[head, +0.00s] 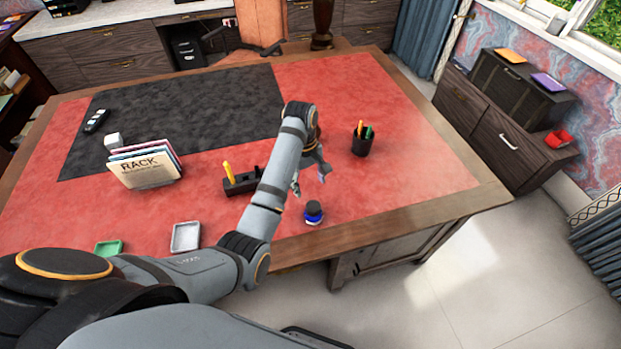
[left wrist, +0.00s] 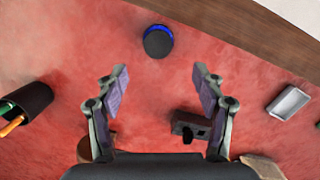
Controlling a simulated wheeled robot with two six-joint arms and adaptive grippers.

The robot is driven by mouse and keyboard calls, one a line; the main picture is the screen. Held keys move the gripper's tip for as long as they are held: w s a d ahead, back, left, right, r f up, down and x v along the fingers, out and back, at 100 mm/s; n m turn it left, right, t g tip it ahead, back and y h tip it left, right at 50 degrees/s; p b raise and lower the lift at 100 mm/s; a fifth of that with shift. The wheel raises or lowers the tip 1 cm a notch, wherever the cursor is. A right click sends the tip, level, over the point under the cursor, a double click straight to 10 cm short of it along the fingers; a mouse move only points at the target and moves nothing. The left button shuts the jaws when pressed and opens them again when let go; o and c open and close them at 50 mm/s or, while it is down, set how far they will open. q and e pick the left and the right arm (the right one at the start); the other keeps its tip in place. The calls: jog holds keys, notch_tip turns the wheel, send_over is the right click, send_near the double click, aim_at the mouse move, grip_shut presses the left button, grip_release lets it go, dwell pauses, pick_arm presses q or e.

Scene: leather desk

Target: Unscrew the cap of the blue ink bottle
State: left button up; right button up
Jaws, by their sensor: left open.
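The blue ink bottle (head: 313,216) stands upright on the red leather desktop near the front edge, with a dark cap (head: 313,207) on top. In the left wrist view the bottle (left wrist: 158,41) shows from above, its dark round cap ringed by a blue rim. My left gripper (head: 311,184) is above the desk, a little behind the bottle. In the left wrist view its two fingers (left wrist: 160,85) are spread apart with nothing between them, and the bottle lies beyond the fingertips. My right gripper is not in view.
A pen cup (head: 362,142) stands right of the gripper. A dark pen stand (head: 243,182) with a yellow pen, a rack of folders (head: 144,168), a grey tray (head: 186,237) and a green tray (head: 108,247) are to the left. The desk right of the bottle is clear.

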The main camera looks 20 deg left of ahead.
aim_at(313, 206)
pick_arm(q)
jog(key=f+b, duration=0.2)
jog(key=f, duration=0.1)
jog(key=shift+d+f, duration=0.2)
jog(key=f+b, duration=0.6)
jog(key=shift+s+d+f, duration=0.15)
jog(key=shift+d+f, duration=0.05)
jog(key=shift+d, duration=0.15)
jog(key=shift+f+b, duration=0.25)
jog(key=shift+b, duration=0.15)
jog(key=shift+d, duration=0.1)
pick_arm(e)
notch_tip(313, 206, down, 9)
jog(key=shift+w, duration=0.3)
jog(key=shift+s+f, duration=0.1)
pick_arm(q)
jog(key=c, duration=1.1)
jog(key=shift+c, duration=0.2)
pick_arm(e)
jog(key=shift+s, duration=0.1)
pick_arm(q)
jog(key=shift+s, duration=0.1)
